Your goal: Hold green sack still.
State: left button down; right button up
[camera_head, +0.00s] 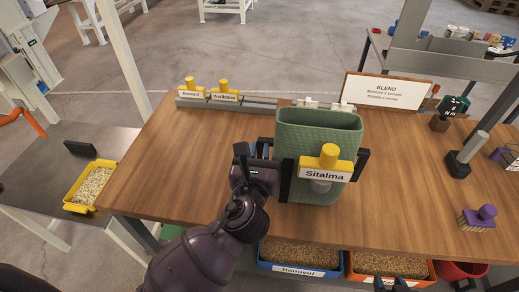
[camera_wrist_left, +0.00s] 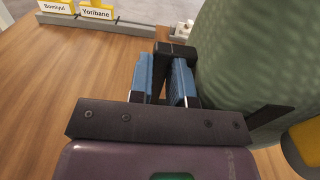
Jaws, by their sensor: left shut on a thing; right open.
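The green sack (camera_head: 318,135) stands upright on the wooden table, its mouth open at the top. Black side pieces flank it, the right one (camera_head: 360,165) showing clearly. A yellow tag reading "Sitalma" (camera_head: 325,173) is at its front. My left gripper (camera_head: 257,151) is at the sack's left side. In the left wrist view its blue-padded fingers (camera_wrist_left: 167,82) are closed around a black post (camera_wrist_left: 176,48) beside the sack (camera_wrist_left: 245,60). Whether the post is fixed to the sack cannot be told.
A grey rail (camera_head: 260,103) with yellow-topped tags runs along the back edge. A white BLEND sign (camera_head: 388,91) stands back right. Grain bins (camera_head: 300,253) sit below the front edge. A purple-handled block (camera_head: 478,217) is at right. The table's left part is clear.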

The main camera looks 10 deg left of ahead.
pick_arm(q)
jog(key=shift+f+b, duration=0.45)
jog(key=shift+f, duration=0.55)
pick_arm(e)
jog(key=shift+s+f, duration=0.15)
jog(key=shift+f, duration=0.5)
pick_arm(q)
jog(key=c, duration=1.7)
grip_release()
jog(key=shift+c, duration=0.2)
grip_shut()
jog(key=shift+s+f, duration=0.1)
jog(key=shift+f, duration=0.15)
pick_arm(e)
jog(key=shift+o, duration=0.2)
jog(key=shift+a, duration=0.1)
